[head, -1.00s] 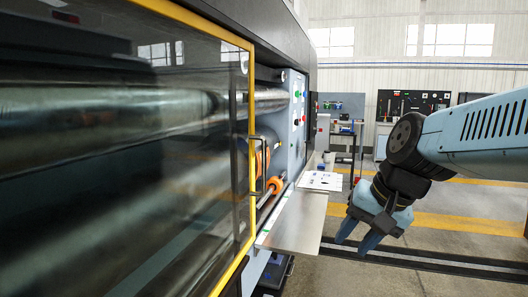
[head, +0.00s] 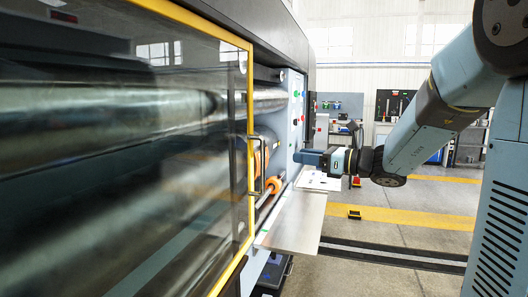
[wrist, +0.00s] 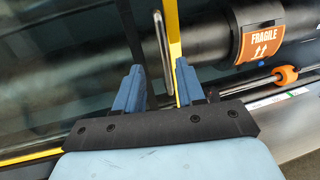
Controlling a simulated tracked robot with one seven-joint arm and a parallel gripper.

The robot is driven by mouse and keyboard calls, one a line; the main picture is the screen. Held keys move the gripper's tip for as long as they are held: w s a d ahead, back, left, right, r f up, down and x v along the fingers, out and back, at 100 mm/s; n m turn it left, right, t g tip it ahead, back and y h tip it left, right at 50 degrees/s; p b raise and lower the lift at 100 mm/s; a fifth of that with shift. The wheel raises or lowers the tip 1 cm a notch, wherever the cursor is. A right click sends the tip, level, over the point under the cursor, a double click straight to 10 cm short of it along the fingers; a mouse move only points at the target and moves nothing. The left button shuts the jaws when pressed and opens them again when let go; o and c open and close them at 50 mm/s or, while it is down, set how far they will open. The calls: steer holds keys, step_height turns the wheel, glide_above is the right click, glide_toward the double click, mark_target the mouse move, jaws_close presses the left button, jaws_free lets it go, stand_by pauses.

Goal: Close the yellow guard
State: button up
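The yellow guard (head: 251,120) is a clear panel in a yellow frame on the left of the head view. An open gap shows between its right edge and the machine's grey side panel (head: 297,115). Its upright metal handle (head: 263,165) is on that edge. My gripper (head: 298,157) points left toward the handle, a short way off to its right. In the wrist view, my gripper (wrist: 158,86) is open and empty. The handle (wrist: 163,52) and the guard's yellow edge (wrist: 173,35) appear beyond and between the blue fingertips, seemingly not touched.
In the gap are rollers, an orange "FRAGILE" label (wrist: 265,35) and an orange ring (wrist: 286,75).

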mark_target(263, 150)
steer(key=x, duration=1.3)
steer(key=shift+w+a, duration=0.25)
steer(key=shift+c, duration=0.5)
jaws_close()
